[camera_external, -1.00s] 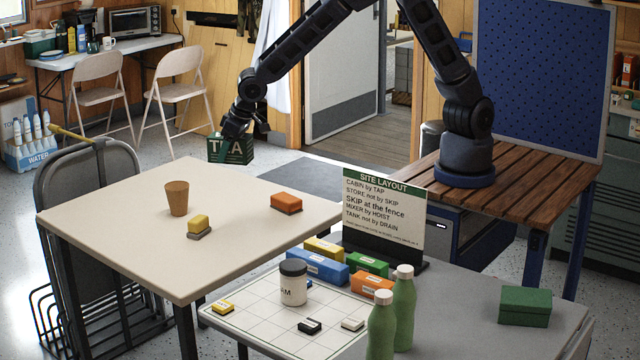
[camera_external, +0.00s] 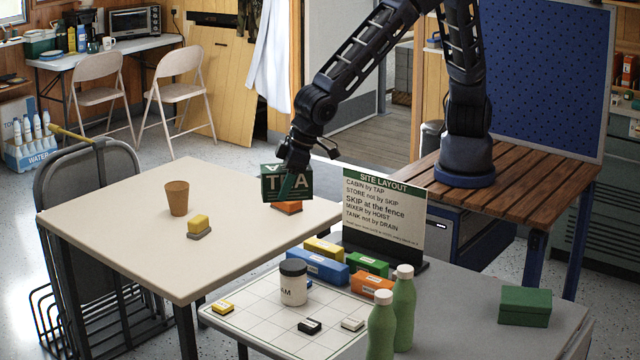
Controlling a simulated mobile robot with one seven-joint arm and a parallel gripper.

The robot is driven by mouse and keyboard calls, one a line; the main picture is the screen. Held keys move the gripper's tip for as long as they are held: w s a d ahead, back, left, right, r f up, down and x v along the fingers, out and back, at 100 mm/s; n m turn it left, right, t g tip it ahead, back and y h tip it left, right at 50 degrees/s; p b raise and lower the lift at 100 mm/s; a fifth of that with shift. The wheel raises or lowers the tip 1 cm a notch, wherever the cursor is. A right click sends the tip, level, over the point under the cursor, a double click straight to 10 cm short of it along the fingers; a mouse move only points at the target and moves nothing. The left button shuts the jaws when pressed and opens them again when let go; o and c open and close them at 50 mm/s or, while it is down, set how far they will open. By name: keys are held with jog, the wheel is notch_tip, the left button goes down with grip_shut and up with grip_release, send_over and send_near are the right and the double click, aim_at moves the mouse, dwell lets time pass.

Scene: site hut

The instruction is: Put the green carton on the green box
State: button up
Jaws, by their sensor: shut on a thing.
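The green carton (camera_external: 272,188), with white lettering on its side, is held in my gripper (camera_external: 293,165). My gripper is shut on it from above. The carton is in the air, in front of the orange block on the cream table, and hides most of that block. One green box (camera_external: 525,306) with a lid sits at the right end of the grey table, far from the carton. A smaller green block (camera_external: 367,264) with a white label stands at the back of the white grid board, by the sign.
The site layout sign (camera_external: 383,215) stands between the carton and the lidded green box. Two green bottles (camera_external: 404,308) stand upright at the front. A dark-lidded jar (camera_external: 293,282) and several coloured blocks are on the grid board (camera_external: 262,318). The grey table (camera_external: 455,320) is bare left of the green box.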

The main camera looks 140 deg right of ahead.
jog(key=a+n, duration=0.2)
jog(key=a, duration=1.3)
notch_tip(320, 180, up, 3)
jog(key=n+t+y, duration=0.1)
jog(key=n+y, duration=0.2)
jog(key=n, duration=0.4)
send_over(523, 300)
jog(key=s, duration=0.1)
jog(key=f, duration=2)
jog(key=shift+s, duration=0.2)
jog(key=o, duration=1)
jog(key=shift+f, duration=0.1)
jog(key=shift+o, duration=0.2)
jog(key=v, duration=1.2)
jog(key=shift+s, duration=0.2)
